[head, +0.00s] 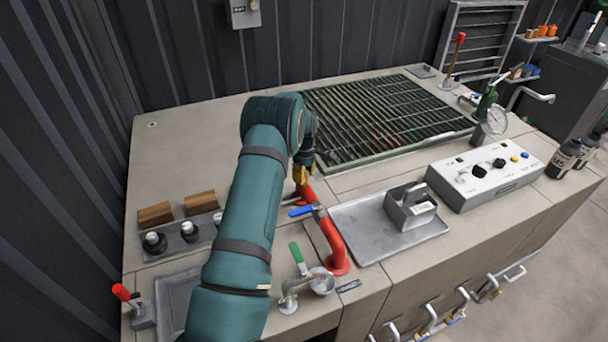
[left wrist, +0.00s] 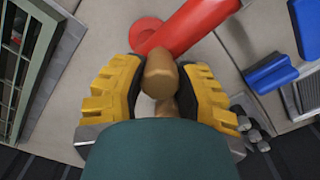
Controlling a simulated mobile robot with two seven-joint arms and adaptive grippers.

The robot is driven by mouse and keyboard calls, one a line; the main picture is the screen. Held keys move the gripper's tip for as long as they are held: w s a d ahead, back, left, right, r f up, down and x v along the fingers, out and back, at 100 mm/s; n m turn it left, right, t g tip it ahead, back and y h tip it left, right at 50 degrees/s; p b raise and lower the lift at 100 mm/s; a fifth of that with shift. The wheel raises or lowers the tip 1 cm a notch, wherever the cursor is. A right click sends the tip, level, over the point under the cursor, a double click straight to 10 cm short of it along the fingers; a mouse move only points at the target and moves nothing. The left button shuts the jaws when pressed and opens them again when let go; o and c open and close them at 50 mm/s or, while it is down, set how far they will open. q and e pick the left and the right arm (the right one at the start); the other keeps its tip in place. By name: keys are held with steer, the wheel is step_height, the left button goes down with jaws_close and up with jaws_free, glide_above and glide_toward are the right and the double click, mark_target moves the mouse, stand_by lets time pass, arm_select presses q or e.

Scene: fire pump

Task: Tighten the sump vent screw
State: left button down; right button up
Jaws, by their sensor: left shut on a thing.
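My left gripper (head: 302,174) is at the near edge of the floor grate, by the far end of a red pipe (head: 332,242). In the left wrist view, its yellow fingers (left wrist: 158,72) are shut on a brass-brown knobbed piece (left wrist: 161,70), which looks to be the sump vent screw. The red pipe (left wrist: 186,28) and its round flange lie just beyond the piece. The gripper and arm hide the piece in the head view, and its thread and seat do not show. My right gripper is not in view.
A green-handled valve (head: 297,252) stands nearer. To the right are a metal tray (head: 362,244) with a grey box (head: 410,206) and a white control panel (head: 487,172). The bench top is clear at the far left.

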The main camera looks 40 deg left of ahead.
arm_select(q)
steer(key=m+b, duration=0.1)
steer(key=m, duration=0.2)
steer(key=m+b, duration=0.1)
steer(key=m, duration=0.1)
steer(key=shift+m, duration=0.4)
steer(key=m+b, duration=0.1)
steer(key=m, duration=0.1)
steer(key=shift+m, duration=0.4)
steer(key=m, duration=0.3)
steer(key=shift+m+b, duration=0.3)
steer(key=shift+b, duration=0.1)
steer(key=m, duration=0.6)
steer(key=shift+b, duration=0.3)
steer(key=m, duration=0.6)
steer(key=shift+m, duration=0.4)
